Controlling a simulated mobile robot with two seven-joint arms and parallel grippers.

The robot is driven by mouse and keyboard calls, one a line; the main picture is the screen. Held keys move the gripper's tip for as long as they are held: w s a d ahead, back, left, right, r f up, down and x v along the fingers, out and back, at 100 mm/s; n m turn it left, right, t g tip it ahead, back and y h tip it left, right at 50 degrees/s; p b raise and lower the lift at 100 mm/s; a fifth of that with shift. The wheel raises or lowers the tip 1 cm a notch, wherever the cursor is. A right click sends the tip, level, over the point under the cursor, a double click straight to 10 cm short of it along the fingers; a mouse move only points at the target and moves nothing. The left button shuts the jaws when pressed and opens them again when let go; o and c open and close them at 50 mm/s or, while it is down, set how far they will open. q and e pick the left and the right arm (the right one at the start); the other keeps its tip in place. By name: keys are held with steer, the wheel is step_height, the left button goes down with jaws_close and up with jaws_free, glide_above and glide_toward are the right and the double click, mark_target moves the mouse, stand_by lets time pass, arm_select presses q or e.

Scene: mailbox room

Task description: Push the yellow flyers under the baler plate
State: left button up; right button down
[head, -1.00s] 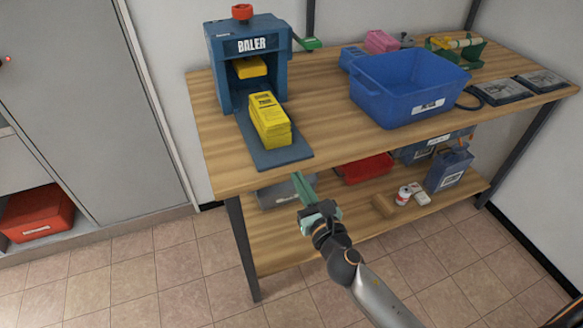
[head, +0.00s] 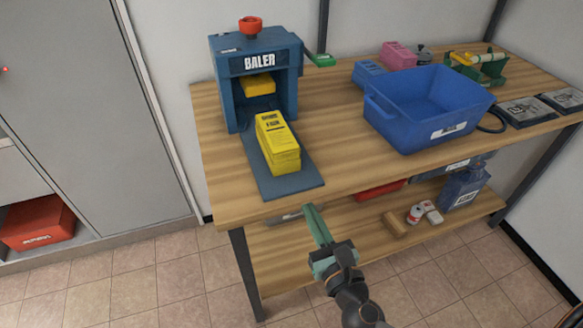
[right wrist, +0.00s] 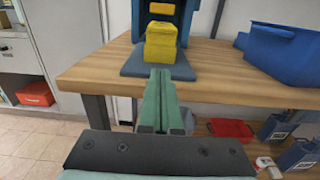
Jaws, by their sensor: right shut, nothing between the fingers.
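The yellow flyers (head: 276,142) lie in a stack on the blue-grey base board (head: 301,188) in front of the blue baler (head: 227,75). The yellow plate (head: 257,85) hangs inside the baler's opening, behind and above the stack. My right gripper (head: 309,208) is shut and empty, just off the table's front edge, apart from the flyers. In the right wrist view its green fingers (right wrist: 160,75) point toward the flyer stack (right wrist: 160,44). My left gripper is not in view.
A blue tub (head: 430,105) stands right of the baler on the wooden table (head: 340,160). Pink and blue blocks and a green holder stand behind it. The lower shelf (head: 285,255) holds cans and a jug. A grey cabinet (head: 90,90) is at the left.

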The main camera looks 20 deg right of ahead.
mark_target(287, 164)
steer(key=w+p, duration=0.1)
steer(key=w, duration=1.1)
steer(key=shift+a, duration=0.2)
steer(key=shift+w, duration=1.9)
steer(key=shift+s, duration=0.1)
